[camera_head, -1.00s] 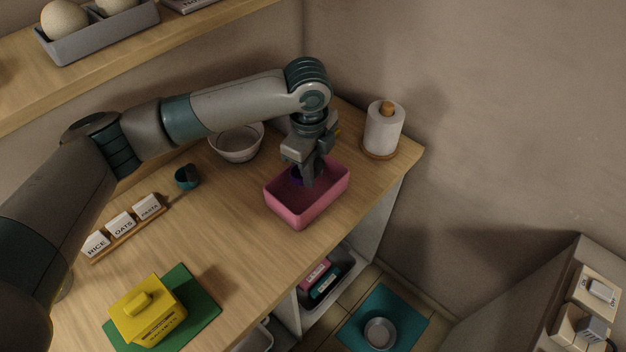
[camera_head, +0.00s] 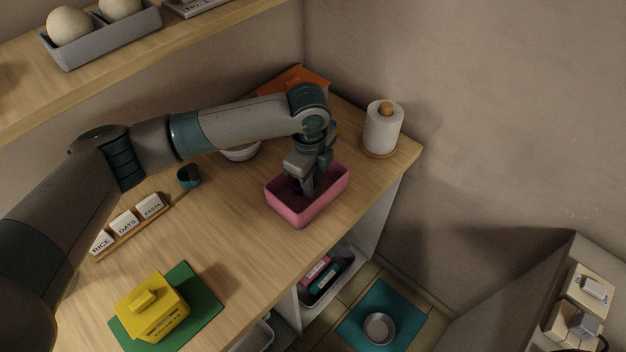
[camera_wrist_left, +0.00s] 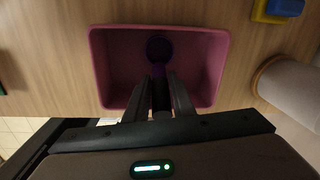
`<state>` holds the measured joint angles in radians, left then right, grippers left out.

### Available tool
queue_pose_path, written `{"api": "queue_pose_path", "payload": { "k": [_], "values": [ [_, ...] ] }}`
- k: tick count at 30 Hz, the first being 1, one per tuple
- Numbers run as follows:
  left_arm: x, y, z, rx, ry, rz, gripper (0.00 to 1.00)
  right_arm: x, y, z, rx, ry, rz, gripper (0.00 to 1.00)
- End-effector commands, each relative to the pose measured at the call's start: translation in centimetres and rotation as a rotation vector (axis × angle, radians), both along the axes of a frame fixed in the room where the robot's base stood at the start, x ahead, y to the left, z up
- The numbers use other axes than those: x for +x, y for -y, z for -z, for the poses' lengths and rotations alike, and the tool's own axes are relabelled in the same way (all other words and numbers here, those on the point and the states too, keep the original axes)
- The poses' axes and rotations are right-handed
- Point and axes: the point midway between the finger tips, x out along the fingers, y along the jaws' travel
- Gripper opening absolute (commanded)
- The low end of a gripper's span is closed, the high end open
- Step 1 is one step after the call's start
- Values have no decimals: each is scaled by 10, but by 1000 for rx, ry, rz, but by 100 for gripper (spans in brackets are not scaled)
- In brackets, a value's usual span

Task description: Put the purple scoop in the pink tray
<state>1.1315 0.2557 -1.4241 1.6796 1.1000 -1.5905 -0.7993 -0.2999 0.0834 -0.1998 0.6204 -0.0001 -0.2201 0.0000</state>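The pink tray (camera_head: 326,199) stands on the wooden counter near its front edge; in the left wrist view its rim (camera_wrist_left: 222,70) surrounds my fingers. My left gripper (camera_head: 305,187) points down into the tray. The purple scoop (camera_wrist_left: 158,48) lies within the tray's outline in the left wrist view, its round head away from me and its dark handle between my fingertips (camera_wrist_left: 160,92). The fingers appear shut on the handle. In the head view the gripper mostly hides the scoop. Whether the scoop touches the tray floor cannot be told. My right gripper is out of view.
A paper towel roll (camera_head: 383,129) stands right of the tray, a white bowl (camera_head: 240,153) behind my arm. A teal cup-like item (camera_head: 188,176), labelled blocks (camera_head: 124,222) and a yellow container (camera_head: 152,312) on a green mat are left. The counter before the tray is clear.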

Motion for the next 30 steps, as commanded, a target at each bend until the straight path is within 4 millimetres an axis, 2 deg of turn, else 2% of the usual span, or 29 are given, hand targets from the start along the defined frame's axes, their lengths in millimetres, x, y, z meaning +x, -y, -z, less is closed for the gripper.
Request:
{"api": "queue_pose_path", "payload": {
  "k": [11,17,23,30],
  "values": [
    [0,0,-1,0,0,0,38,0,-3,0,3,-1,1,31],
    [0,0,-9,-1,1,1,38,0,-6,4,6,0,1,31],
    [-1,-1,-33,-2,3,1,38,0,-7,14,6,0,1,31],
    [-4,-3,-76,-1,4,1,38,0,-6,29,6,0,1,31]
  ]
}}
